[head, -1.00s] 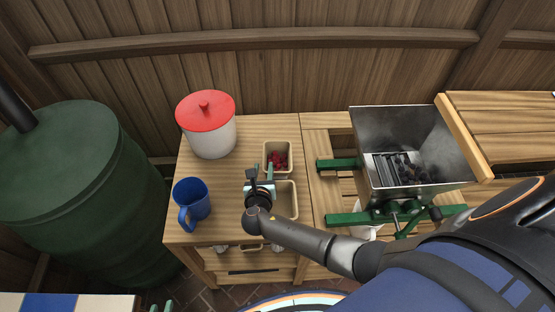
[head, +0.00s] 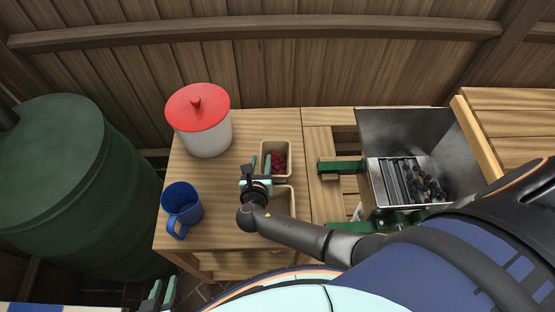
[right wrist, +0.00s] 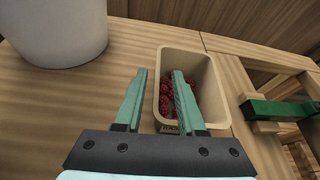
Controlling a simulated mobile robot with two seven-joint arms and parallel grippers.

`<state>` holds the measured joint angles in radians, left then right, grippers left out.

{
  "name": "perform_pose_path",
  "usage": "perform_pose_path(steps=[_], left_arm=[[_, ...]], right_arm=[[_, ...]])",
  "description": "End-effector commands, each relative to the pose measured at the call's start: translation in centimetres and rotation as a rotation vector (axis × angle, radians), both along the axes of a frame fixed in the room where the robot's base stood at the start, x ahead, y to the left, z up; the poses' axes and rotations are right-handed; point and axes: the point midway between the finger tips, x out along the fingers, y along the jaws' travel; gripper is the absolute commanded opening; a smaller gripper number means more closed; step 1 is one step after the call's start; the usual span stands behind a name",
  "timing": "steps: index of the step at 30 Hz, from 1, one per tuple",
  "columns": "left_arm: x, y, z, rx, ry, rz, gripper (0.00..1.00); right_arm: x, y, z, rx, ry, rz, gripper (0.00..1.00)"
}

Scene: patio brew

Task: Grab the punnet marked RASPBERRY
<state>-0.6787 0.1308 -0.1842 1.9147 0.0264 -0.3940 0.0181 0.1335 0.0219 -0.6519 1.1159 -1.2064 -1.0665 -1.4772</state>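A tan punnet (head: 288,148) with red raspberries (head: 278,160) stands on the wooden table, and it also shows in the right wrist view (right wrist: 217,100). Small lettering on its near wall is partly hidden and I cannot read it. My right gripper (head: 260,164) is open at the punnet's left side. In the right wrist view (right wrist: 161,82) its left finger is outside the left wall and its right finger overlaps the berries. I cannot tell whether it touches. My left gripper (head: 163,286) is open and empty at the bottom of the head view.
A second tan punnet (head: 291,204) stands nearer, partly hidden by my right arm. A white crock with red lid (head: 198,110) and a blue mug (head: 181,205) stand to the left. A metal hopper (head: 450,155) with dark fruit on a green frame stands to the right.

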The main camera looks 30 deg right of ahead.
Motion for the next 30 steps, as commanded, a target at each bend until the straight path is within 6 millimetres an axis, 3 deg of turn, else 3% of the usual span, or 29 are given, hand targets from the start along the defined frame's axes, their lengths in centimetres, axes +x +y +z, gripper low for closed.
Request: perform_pose_path(steps=[5, 16, 30], left_arm=[[-0.01, 0.01, 0.01, 0.000, 0.001, 0.000, 0.32], [-0.03, 0.03, -0.01, 0.000, 0.001, 0.000, 0.32], [-0.04, 0.03, -0.02, 0.000, 0.001, 0.000, 0.32]], right_arm=[[-0.03, 0.04, 0.02, 0.000, 0.000, 0.000, 0.39], [-0.02, 0.01, 0.01, -0.001, 0.000, 0.000, 0.00], [-0.01, -0.02, 0.01, -0.001, 0.000, 0.000, 0.00]])
